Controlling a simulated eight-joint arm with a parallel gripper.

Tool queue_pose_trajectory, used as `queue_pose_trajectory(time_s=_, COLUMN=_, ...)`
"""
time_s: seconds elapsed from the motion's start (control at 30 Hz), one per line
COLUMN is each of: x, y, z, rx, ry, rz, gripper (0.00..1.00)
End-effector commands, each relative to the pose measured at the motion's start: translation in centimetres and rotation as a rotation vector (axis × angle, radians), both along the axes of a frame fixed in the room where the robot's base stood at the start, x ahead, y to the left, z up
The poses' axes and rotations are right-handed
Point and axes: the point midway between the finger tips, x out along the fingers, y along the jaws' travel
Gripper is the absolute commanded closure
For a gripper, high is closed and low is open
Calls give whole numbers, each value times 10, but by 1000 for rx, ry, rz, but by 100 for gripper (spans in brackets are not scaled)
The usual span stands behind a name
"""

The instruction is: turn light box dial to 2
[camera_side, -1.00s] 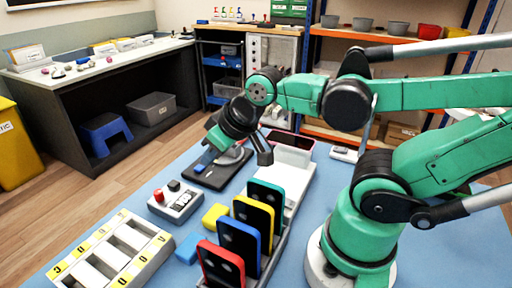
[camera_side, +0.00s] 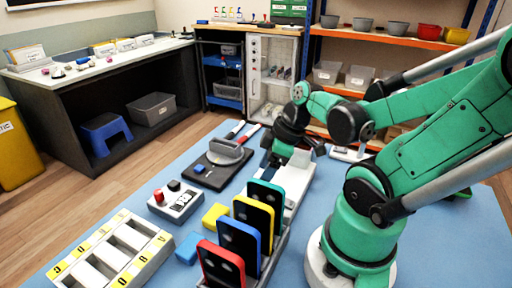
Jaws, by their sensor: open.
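A pale, box-like unit (camera_side: 298,181), which may be the light box, stands behind the phone rack. My gripper (camera_side: 288,158) is over its far part and hides much of it. I cannot make out a dial or its setting there. My gripper points down with its jaws open; the fingertips are hard to see, and I cannot tell whether they touch anything. A small grey control box (camera_side: 184,209) with a red knob and a black knob sits left of the rack, apart from my gripper.
Upright phones in red, blue, yellow and green cases (camera_side: 238,240) fill the rack in front. A lettered tray (camera_side: 150,262) lies at left. Yellow (camera_side: 215,215) and blue (camera_side: 188,248) blocks lie between. A dark plate with a grey disc (camera_side: 222,153) is left of my gripper.

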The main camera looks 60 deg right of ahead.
Motion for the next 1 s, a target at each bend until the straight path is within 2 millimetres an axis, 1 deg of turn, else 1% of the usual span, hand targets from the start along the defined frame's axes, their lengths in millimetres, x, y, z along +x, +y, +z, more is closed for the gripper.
queue_pose_trajectory(time_s=0.2, x=6, y=3, z=-16, rx=-1, ry=0, rz=2, gripper=38)
queue_pose_trajectory(time_s=0.5, x=13, y=6, z=-32, rx=0, ry=0, rz=1, gripper=38)
queue_pose_trajectory(time_s=0.7, x=14, y=7, z=-38, rx=-1, ry=0, rz=0, gripper=38)
queue_pose_trajectory(time_s=1.0, x=14, y=7, z=-39, rx=0, ry=0, rz=-1, gripper=38)
